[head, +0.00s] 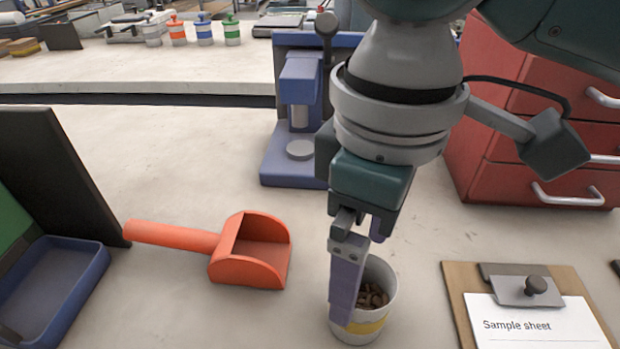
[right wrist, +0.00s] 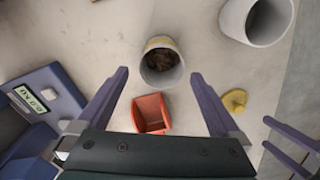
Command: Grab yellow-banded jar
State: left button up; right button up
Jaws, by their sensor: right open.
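The yellow-banded jar (head: 379,325) stands upright and open on the bench, a white jar with brown pellets inside. In the right wrist view the jar (right wrist: 161,71) lies in line with the gap between my fingertips. My right gripper (head: 358,290) is open, pointing down over the jar, with nothing held. One purple finger passes in front of the jar's left side; the other is mostly hidden. In the right wrist view the gripper (right wrist: 160,76) has its fingers wide apart on either side of the jar. Whether a finger touches it I cannot tell.
An orange scoop (head: 250,262) lies left of the jar. A clipboard (head: 455,300) lies to its right. A blue machine (head: 280,165) and red drawers (head: 490,160) stand behind. A blue tray (head: 95,262) is at left. Several banded jars (head: 204,30) stand on the far bench.

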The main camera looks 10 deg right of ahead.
aim_at(360, 297)
jog(key=f, duration=0.4)
jog(key=f+b, duration=0.1)
jog(key=f, duration=0.1)
jog(key=shift+s+d+f, duration=0.2)
jog(key=shift+s+f, duration=0.05)
jog(key=shift+f, duration=0.1)
grip_shut()
dwell(0.5)
